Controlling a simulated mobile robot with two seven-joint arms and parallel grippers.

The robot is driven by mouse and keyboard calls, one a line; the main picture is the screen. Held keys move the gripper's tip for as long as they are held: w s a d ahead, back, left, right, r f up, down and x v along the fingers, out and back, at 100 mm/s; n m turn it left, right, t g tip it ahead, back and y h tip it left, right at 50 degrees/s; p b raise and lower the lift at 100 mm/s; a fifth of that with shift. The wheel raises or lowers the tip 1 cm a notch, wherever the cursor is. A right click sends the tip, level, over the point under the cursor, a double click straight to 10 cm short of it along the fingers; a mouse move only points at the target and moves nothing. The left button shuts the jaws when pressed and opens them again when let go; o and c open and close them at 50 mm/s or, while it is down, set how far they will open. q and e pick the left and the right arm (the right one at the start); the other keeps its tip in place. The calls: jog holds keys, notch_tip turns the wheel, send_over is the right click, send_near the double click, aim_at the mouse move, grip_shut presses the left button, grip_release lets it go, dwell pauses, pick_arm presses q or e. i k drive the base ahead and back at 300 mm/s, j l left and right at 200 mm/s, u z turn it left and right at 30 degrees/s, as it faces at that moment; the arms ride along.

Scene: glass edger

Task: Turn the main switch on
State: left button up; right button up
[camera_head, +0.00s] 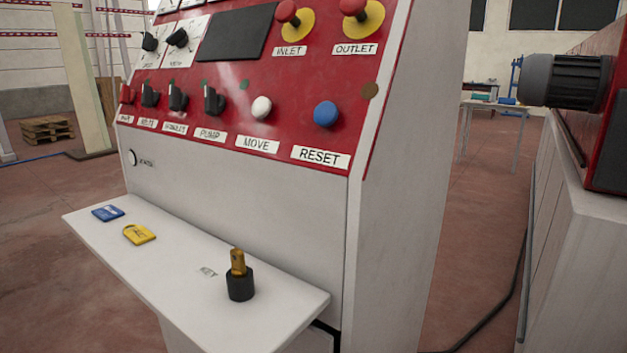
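The machine's red control panel (237,79) faces me, with a row of switches across its lower part. A red switch (126,93) sits at the far left of this row; the small label under it is too slanted to read surely, so I cannot confirm it is the main switch. Black knobs stand beside it, including the pump knob (213,101). The red switch's position cannot be told at this angle. Neither of my grippers is in view.
A white shelf (180,262) juts out below the panel. It bears a blue padlock-like item (107,213), a yellow padlock (139,234) and a brass key-like piece (238,262) in a black holder (240,285). A grey motor (565,82) sticks out at right.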

aim_at(127, 96)
jog(key=j+z, duration=0.15)
jog(key=j, duration=1.1)
jog(key=i+j, duration=0.15)
jog(key=j, duration=0.2)
jog(key=i+j+z, duration=0.1)
jog(key=j, duration=0.25)
jog(key=i+j+z, duration=0.1)
jog(key=j, duration=0.25)
jog(key=i+j, duration=0.15)
jog(key=j, duration=0.2)
jog(key=i+j+z, duration=0.1)
jog(key=j, duration=0.3)
